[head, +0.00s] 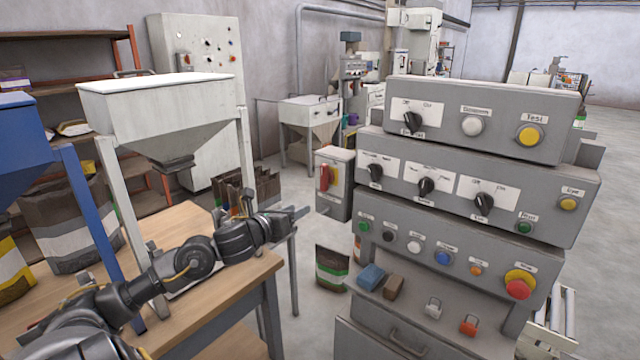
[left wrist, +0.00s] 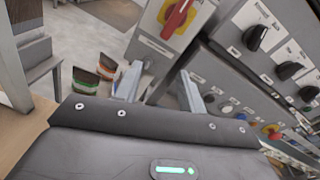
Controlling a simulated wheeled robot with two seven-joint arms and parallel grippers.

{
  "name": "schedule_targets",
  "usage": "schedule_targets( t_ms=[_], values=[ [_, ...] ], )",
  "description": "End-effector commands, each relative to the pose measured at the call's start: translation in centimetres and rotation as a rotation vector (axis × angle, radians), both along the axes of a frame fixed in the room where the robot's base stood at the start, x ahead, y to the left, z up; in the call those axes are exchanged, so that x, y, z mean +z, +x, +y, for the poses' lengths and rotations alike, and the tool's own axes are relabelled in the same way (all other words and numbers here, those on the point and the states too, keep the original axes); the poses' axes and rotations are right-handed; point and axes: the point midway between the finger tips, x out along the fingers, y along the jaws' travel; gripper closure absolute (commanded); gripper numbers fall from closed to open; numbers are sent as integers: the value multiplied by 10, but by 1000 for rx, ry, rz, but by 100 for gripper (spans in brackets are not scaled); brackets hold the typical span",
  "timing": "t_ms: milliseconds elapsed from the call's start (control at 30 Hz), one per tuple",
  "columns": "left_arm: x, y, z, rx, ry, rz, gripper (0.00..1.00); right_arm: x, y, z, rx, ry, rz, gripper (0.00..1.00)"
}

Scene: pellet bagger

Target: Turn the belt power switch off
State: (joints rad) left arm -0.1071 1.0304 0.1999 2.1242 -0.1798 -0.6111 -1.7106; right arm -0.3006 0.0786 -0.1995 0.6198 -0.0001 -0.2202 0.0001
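The grey control console (head: 455,240) on the right carries several black rotary knobs. An Off/On knob (head: 412,121) sits on its top tier and another Off/On knob (head: 484,204) on the middle tier. Behind it a grey switch box (head: 337,190) has a red handle (head: 325,177); this handle looks upright in the head view and also shows in the left wrist view (left wrist: 178,18). The small labels are too blurred to tell which is the belt power switch. My left gripper (head: 303,213) is open and empty, left of the console and apart from it; its two fingers (left wrist: 158,88) show spread. My right gripper is out of view.
A wooden table (head: 205,262) lies under my left arm. Bags (head: 332,268) stand on the floor between table and console. The console shelf holds a blue block (head: 371,277) and a brown block (head: 394,287).

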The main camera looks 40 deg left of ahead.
Motion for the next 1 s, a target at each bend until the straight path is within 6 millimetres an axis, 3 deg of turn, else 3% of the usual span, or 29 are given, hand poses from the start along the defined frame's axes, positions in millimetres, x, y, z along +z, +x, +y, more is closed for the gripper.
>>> schedule_targets(
  t_ms=[33, 100, 200, 567, 1000],
  values=[
    [23, 6, 5, -27, 106, -28, 60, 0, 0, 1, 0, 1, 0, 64],
    [44, 9, 8, -54, 213, -56, 60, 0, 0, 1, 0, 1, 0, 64],
    [60, 12, 11, -72, 292, -76, 60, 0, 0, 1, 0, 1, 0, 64],
    [65, 25, 12, -73, 302, -83, 60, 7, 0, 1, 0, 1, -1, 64],
    [65, 94, 12, -74, 299, -81, 60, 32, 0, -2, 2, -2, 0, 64]
  ],
)
